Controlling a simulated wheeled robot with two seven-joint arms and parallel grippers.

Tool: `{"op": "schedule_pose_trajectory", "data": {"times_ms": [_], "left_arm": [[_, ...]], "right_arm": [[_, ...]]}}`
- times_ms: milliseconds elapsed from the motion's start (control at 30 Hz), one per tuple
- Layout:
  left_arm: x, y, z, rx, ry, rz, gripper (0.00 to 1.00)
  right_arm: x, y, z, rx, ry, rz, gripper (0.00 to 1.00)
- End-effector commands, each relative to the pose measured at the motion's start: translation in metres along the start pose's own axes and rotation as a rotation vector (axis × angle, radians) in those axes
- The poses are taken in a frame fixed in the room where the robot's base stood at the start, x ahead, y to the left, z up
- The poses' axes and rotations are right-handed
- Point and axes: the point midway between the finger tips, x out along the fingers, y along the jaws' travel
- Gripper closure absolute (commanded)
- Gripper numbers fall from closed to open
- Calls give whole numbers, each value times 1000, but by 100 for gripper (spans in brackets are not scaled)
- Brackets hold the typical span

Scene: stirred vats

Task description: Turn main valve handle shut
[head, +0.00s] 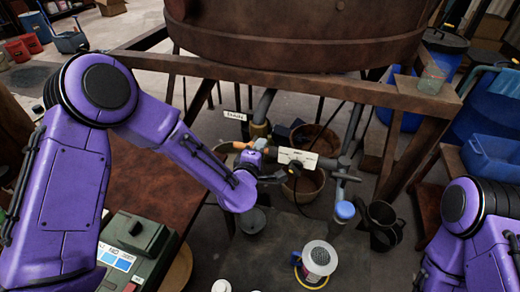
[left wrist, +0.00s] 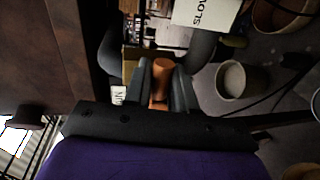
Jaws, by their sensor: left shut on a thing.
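The orange valve handle (left wrist: 161,82) lies between the two dark fingers of my left gripper (left wrist: 163,88) in the left wrist view. The fingers are shut on it. In the head view the handle (head: 241,145) shows as a small orange bar beside the pipe under the vat, with my left gripper (head: 255,163) at it. A small white label (head: 234,116) is on the pipe above; its lettering is hard to read. The handle's pivot is mostly hidden by the gripper. My right arm enters at the lower right; its gripper is out of view.
The large rusty vat (head: 300,35) sits on a brown frame (head: 290,82) above the pipes. A white sign plate (head: 298,158) hangs on the piping right of the gripper. Buckets (head: 303,185) stand below. A green device (head: 135,250) rests on the table at left.

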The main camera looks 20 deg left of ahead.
Motion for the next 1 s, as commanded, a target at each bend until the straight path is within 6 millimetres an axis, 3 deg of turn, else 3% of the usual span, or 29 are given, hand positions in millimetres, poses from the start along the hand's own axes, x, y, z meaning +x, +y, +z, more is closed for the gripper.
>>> {"op": "schedule_pose_trajectory", "data": {"times_ms": [67, 100, 167, 500, 800, 1000], "left_arm": [[0, -1, 0, 3, -1, -3, 100], [0, -1, 0, 3, -1, -3, 72], [0, -1, 0, 2, -1, -3, 58], [-6, -2, 0, 0, -1, -1, 58], [-73, -3, 0, 0, -2, -1, 58], [-102, -2, 0, 1, -2, -2, 58]], "right_arm": [[0, 0, 0, 0, 0, 0, 57], [0, 0, 0, 0, 0, 0, 57], [0, 0, 0, 0, 0, 0, 57], [3, 0, 1, 0, 0, 0, 57], [19, -2, 8, 0, 0, 0, 57], [23, -2, 10, 0, 0, 0, 57]]}}
